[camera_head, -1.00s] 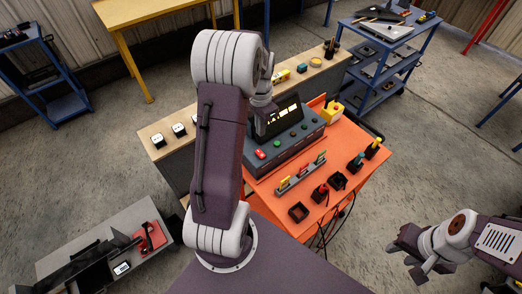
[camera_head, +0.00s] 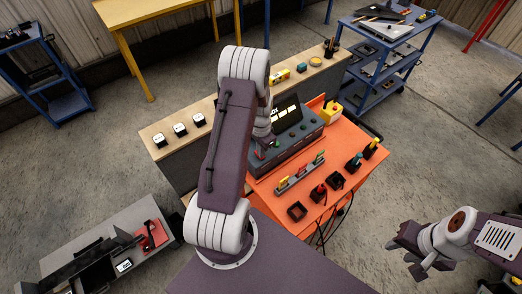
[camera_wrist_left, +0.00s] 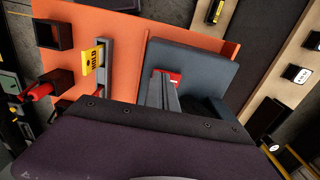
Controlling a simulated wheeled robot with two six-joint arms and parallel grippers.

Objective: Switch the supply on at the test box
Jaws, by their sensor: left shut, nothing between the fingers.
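The test box (camera_head: 302,138) is a dark grey console with a lit screen (camera_head: 288,112) and a row of buttons, standing on an orange bench top. A red switch (camera_wrist_left: 174,79) shows on the box in the left wrist view, right by my left fingertips; in the head view my left gripper (camera_head: 262,150) partly covers that spot. My left gripper is shut and empty, close over the left end of the box's front panel; the fingers (camera_wrist_left: 160,85) partly hide the switch. I cannot tell whether they touch it. My right gripper (camera_head: 404,256) is open and empty, off to the right over the floor.
The orange bench (camera_head: 268,188) carries a grey rail (camera_head: 300,176) with coloured pieces, several small dark holders and a yellow box (camera_head: 331,112). A yellow HOLD tag (camera_wrist_left: 93,61) shows in the left wrist view. Cables hang at the front.

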